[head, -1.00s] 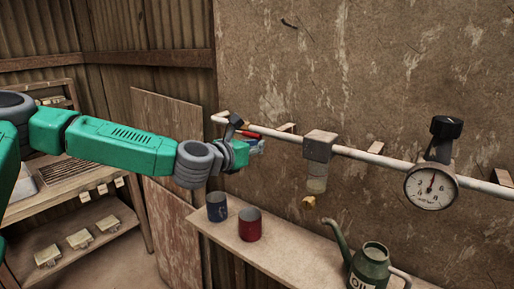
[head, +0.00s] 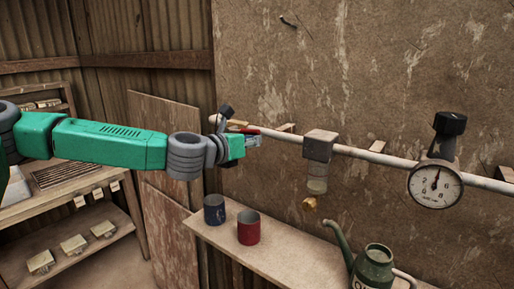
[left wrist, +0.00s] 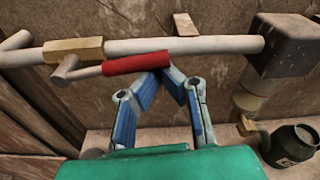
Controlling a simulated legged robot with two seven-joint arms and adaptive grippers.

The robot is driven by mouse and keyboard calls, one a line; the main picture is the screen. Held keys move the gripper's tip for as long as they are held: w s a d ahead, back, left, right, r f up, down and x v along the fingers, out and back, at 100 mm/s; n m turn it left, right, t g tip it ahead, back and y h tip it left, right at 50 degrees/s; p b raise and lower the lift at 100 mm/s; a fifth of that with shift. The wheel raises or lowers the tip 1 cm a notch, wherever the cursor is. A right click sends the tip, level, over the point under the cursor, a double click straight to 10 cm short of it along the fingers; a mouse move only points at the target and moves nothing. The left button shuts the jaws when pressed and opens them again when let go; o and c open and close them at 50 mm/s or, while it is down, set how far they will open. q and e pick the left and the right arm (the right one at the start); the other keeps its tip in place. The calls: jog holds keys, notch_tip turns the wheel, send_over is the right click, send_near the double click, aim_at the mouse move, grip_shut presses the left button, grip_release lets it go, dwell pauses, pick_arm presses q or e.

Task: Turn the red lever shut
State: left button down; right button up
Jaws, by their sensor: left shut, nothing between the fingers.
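The red lever (left wrist: 137,63) shows in the left wrist view as a red sleeve on a short metal arm. It lies just below the pipe and nearly along it, tilted slightly. Its arm joins a brass valve body (left wrist: 73,50) on the pipe. My left gripper (left wrist: 163,73) is shut and empty, its blue fingertips together just below the lever's right end. I cannot tell whether they touch it. In the head view my left gripper (head: 255,141) is by the pipe's left end, and only a sliver of red lever (head: 250,131) shows above it.
The pipe (head: 390,161) runs along the wall past a grey filter block (head: 320,146) and a pressure gauge (head: 436,187).

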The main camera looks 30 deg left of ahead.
aim_at(246, 132)
pick_arm(q)
jog(key=a+n+b, duration=0.1)
jog(key=r+n+b, duration=0.1)
jog(key=a+n+b, duration=0.1)
jog(key=shift+a+r+h, duration=0.25)
jog(key=shift+a+h, duration=0.05)
jog(key=shift+a, duration=0.05)
jog(key=a+r+n+t+h+b, duration=0.1)
jog(key=a+r+n+b, duration=0.4)
jog(key=n+b, duration=0.7)
notch_tip(246, 132, up, 2)
jog(key=shift+w+a+b, duration=0.15)
jog(key=shift+w+b, duration=0.15)
jog(key=shift+b, duration=0.2)
pick_arm(e)
notch_tip(246, 132, down, 16)
jog(key=a, duration=0.1)
jog(key=shift+d+f, duration=0.1)
pick_arm(q)
jog(key=shift+f, duration=0.1)
pick_arm(e)
jog(key=shift+s, duration=0.1)
